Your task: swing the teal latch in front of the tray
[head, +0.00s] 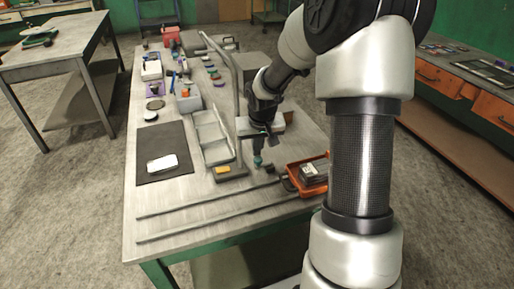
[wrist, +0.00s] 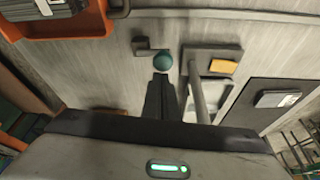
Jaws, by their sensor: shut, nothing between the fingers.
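The teal latch knob (wrist: 163,62) is a small round ball just beyond my fingertips in the wrist view. A dark bracket (wrist: 143,46) lies beside it, towards the orange tray. In the head view the teal knob (head: 257,161) shows just below my gripper (head: 257,152). My gripper (wrist: 162,80) is shut and empty, its fingers pointing at the knob; I cannot tell whether they touch it. The orange tray (wrist: 103,18) holds a grey box (wrist: 45,8) and sits left of the knob in the wrist view. The tray also shows in the head view (head: 292,168), partly behind my arm.
Two long rails (head: 200,212) run along the table's near end. A black mat (head: 165,140) with a white item lies left.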

